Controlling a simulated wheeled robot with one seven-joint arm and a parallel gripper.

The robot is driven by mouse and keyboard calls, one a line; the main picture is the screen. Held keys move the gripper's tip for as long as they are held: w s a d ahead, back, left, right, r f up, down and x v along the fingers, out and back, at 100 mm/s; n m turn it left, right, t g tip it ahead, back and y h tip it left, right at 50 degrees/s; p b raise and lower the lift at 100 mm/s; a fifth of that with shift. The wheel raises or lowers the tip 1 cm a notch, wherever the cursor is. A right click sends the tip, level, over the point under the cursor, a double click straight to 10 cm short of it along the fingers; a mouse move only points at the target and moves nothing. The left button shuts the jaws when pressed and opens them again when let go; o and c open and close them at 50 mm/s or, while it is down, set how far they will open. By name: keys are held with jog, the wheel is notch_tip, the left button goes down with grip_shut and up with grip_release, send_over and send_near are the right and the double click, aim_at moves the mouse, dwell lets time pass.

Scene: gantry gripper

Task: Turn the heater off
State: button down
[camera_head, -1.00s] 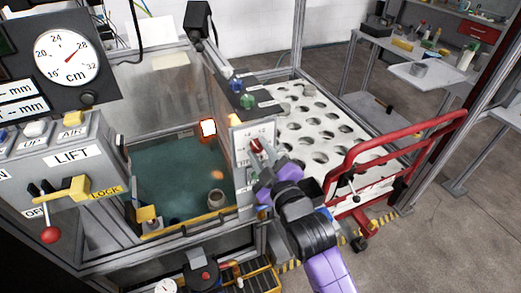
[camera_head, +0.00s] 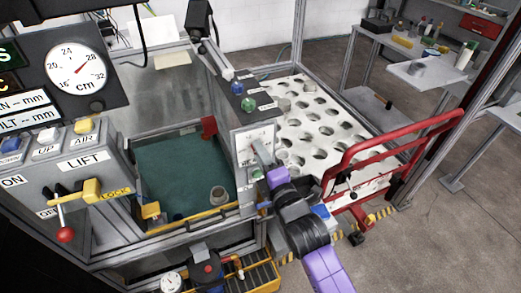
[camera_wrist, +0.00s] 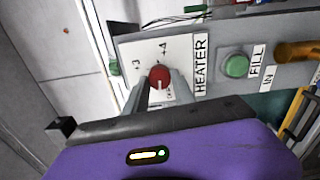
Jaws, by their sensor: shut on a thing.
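The heater knob (camera_wrist: 159,76) is round and red, on a white dial plate marked HEATER in the wrist view. My gripper (camera_wrist: 160,88) has one finger on each side of the knob and is shut on it. A pale mark on the knob faces the gripper side; the numbers +3 and +4 are on the far side. In the head view my gripper (camera_head: 262,152) reaches the white dial plate (camera_head: 250,140) and hides the knob. A dull red, unlit block (camera_head: 209,127) stands at the back of the green-floored tank (camera_head: 180,170).
A green FILL button (camera_wrist: 236,65) sits right of the dial in the wrist view. A red rail (camera_head: 390,150) stands right of my arm. Blue and green buttons (camera_head: 248,103) top the panel. The lift panel (camera_head: 75,170) is at the left.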

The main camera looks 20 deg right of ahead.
jog(key=shift+n+p, duration=0.3)
jog(key=shift+n, duration=0.3)
jog(key=shift+f, duration=0.1)
jog(key=c, duration=1.1)
grip_release()
jog(key=shift+o, duration=0.2)
jog(key=s+b, duration=0.1)
jog(key=s, duration=0.6)
jog(key=shift+s+b, duration=0.35)
jog(key=shift+s, duration=0.05)
